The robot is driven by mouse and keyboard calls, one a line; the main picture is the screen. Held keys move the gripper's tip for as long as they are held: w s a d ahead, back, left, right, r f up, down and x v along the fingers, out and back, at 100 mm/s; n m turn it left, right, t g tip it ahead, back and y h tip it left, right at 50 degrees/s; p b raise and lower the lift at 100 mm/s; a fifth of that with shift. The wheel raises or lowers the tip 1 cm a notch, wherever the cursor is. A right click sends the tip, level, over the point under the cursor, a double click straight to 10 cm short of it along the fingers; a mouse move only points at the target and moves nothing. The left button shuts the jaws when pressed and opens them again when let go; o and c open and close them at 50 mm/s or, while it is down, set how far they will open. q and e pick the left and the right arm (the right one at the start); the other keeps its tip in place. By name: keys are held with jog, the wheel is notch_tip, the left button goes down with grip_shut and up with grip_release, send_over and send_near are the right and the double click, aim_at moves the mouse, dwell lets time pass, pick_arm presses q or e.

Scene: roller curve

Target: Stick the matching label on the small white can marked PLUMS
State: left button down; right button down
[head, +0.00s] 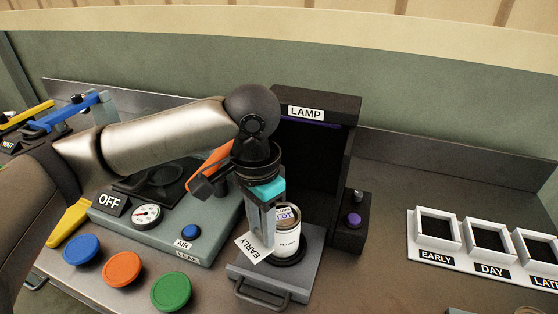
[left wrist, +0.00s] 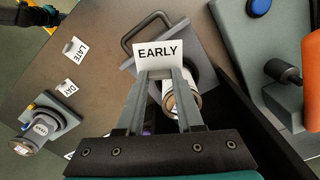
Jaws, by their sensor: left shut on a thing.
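My left gripper (head: 262,232) is shut on a white label reading EARLY (head: 250,248); in the left wrist view the label (left wrist: 158,52) sticks out flat past the fingertips. A small white can (head: 287,240) stands upright on the grey sliding plate (head: 270,275) in front of the black lamp box. The gripper and label are close in front of the can's left side. In the left wrist view the can (left wrist: 182,106) is partly hidden behind the fingers.
The LAMP box (head: 318,100) stands behind the can. At right is a white rack (head: 411,238) with EARLY, DAY and LATE bays. Coloured buttons (head: 122,268) lie left.

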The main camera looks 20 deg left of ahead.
aim_at(286, 221)
pick_arm(q)
jog(key=w+d+r+m+p, duration=0.1)
jog(key=w+r+m+p, duration=0.2)
jog(key=m+p, duration=0.55)
jog(key=w+d+r+m+p, duration=0.2)
jog(key=w+r+m+p, duration=0.2)
jog(key=m, duration=1)
jog(key=shift+m, duration=0.25)
jog(key=f+b, duration=0.3)
jog(key=b, duration=0.1)
jog(key=f+b, duration=0.2)
jog(key=shift+s+a+f, duration=0.1)
jog(key=shift+a+f, duration=0.2)
jog(key=shift+f, duration=0.05)
jog(key=shift+f+b, duration=0.3)
jog(key=shift+b, duration=0.05)
jog(key=shift+f, duration=0.95)
jog(key=shift+p, duration=1.1)
jog(key=shift+f, duration=0.25)
jog(key=shift+c, duration=2.3)
grip_release()
jog(key=shift+o, duration=0.3)
